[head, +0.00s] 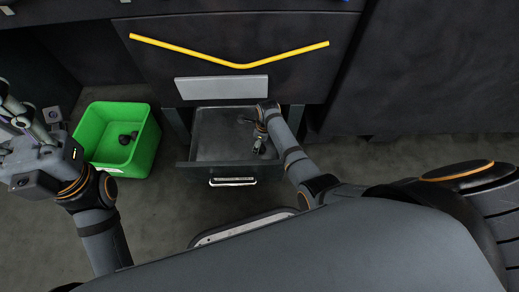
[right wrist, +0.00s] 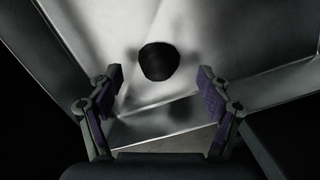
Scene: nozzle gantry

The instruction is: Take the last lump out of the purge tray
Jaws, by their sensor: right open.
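The purge tray (head: 215,140) is a grey metal drawer, pulled open below the machine front. My right gripper (head: 259,147) reaches down into its right side. In the right wrist view, a round black lump (right wrist: 159,61) lies on the pale metal of the tray (right wrist: 250,45). The open fingers of my right gripper (right wrist: 160,73) stand on either side of the lump in the picture, apart from it, with nothing held. My left gripper (head: 22,125) is at the far left beside the green bin; its fingertips are not clear.
The tray front has a handle (head: 232,182). The machine panel (head: 290,28) with a yellow V stripe rises behind. Floor between bin and tray is clear.

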